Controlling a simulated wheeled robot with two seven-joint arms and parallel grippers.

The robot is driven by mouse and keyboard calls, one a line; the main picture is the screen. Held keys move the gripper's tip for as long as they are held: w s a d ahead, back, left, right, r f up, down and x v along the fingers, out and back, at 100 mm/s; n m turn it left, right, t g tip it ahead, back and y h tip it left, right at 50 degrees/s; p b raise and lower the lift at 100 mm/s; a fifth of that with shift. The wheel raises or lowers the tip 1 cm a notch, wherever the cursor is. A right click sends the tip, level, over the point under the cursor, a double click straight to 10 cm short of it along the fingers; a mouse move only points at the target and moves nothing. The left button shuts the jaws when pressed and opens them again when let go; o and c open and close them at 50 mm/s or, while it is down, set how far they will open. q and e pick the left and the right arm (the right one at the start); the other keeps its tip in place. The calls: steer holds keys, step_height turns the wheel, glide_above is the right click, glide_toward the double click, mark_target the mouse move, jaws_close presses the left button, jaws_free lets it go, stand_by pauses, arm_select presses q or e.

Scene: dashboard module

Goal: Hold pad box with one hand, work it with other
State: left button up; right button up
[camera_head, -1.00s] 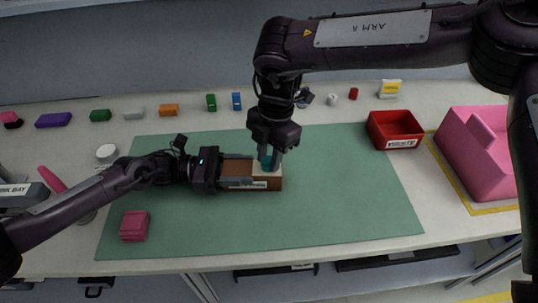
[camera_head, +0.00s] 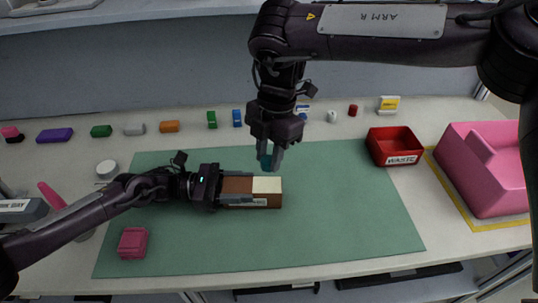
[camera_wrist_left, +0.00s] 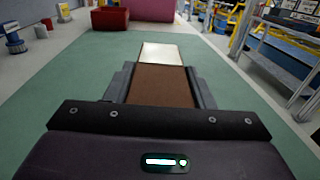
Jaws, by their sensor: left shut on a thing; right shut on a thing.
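The pad box (camera_head: 236,187) is a brown block with a cream pad (camera_head: 267,185) at its right end and a label on its front side. It lies on the green mat. My left gripper (camera_head: 245,190) is shut on the pad box from the left, with a finger along each long side. In the left wrist view the brown top (camera_wrist_left: 162,86) lies between the fingers and the cream pad (camera_wrist_left: 163,54) is at the far end. My right gripper (camera_head: 268,160) points down just behind the cream end, shut on a small teal thing (camera_head: 265,160), apart from the box's top.
A pink block (camera_head: 133,243) lies at the mat's lower left. A red waste bin (camera_head: 394,146) and a large pink container (camera_head: 485,168) stand at right. Several small coloured items line the back of the table. The mat's right half (camera_head: 345,205) is clear.

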arm_select(q)
steer(key=o, duration=1.4)
steer(key=shift+c, duration=0.2)
